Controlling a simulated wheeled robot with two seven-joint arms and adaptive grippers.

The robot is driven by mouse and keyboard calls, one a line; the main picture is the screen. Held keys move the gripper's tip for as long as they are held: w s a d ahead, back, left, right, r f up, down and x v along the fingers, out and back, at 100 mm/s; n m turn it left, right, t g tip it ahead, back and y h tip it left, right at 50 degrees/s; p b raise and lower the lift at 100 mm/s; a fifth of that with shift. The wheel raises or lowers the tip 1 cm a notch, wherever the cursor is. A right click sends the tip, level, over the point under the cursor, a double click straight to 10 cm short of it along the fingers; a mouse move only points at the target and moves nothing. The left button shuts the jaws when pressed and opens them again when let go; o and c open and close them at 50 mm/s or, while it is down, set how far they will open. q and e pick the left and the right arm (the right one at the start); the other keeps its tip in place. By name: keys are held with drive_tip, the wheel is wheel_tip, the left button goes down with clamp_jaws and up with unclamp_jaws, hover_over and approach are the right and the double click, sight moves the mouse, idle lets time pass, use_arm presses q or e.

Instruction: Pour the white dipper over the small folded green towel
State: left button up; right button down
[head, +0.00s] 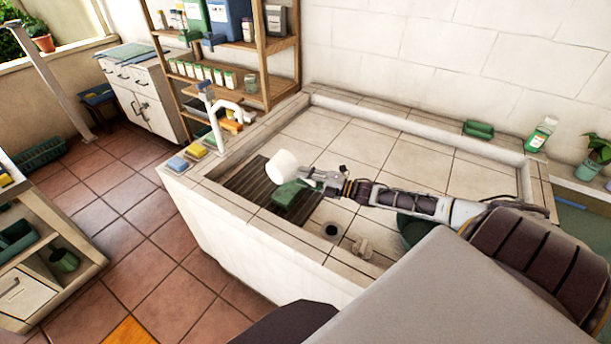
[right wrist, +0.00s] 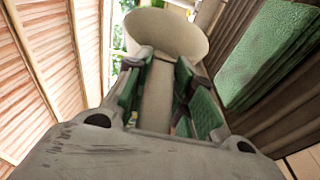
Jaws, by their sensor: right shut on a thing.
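The white dipper (head: 283,167) is held in the air above the near left part of the basin. My right gripper (head: 318,177) is shut on its handle; in the right wrist view the pale handle (right wrist: 158,95) lies between the green-padded fingers (right wrist: 160,88). The dipper's cup (right wrist: 168,30) looks tilted, and I cannot see its contents. The small folded green towel (head: 291,196) lies on a dark slatted rack (head: 250,180), just below the dipper and gripper. It also shows in the right wrist view (right wrist: 270,55), beside the cup. My left gripper is out of sight.
A white tap (head: 218,115) stands at the basin's left rim, near yellow and blue sponges (head: 187,157). A drain (head: 331,231) and a beige block (head: 362,247) are nearer. A green item (head: 479,129) and a bottle (head: 541,134) sit on the far rim.

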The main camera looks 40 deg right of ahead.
drive_tip(key=shift+r+n+p, duration=0.35)
drive_tip(key=shift+n+p, duration=0.05)
drive_tip(key=shift+p, duration=0.1)
drive_tip(key=shift+r+n+h+p, duration=0.3)
drive_tip(key=shift+n+h+p, duration=0.15)
drive_tip(key=shift+p, duration=0.25)
drive_tip(key=shift+r+n+g+p, duration=0.15)
drive_tip(key=shift+n+g+p, duration=0.15)
drive_tip(key=shift+n+p, duration=0.15)
drive_tip(key=shift+r+n+p, duration=0.2)
drive_tip(key=shift+n+p, duration=0.3)
drive_tip(key=shift+p, duration=0.15)
drive_tip(key=shift+h, duration=0.25)
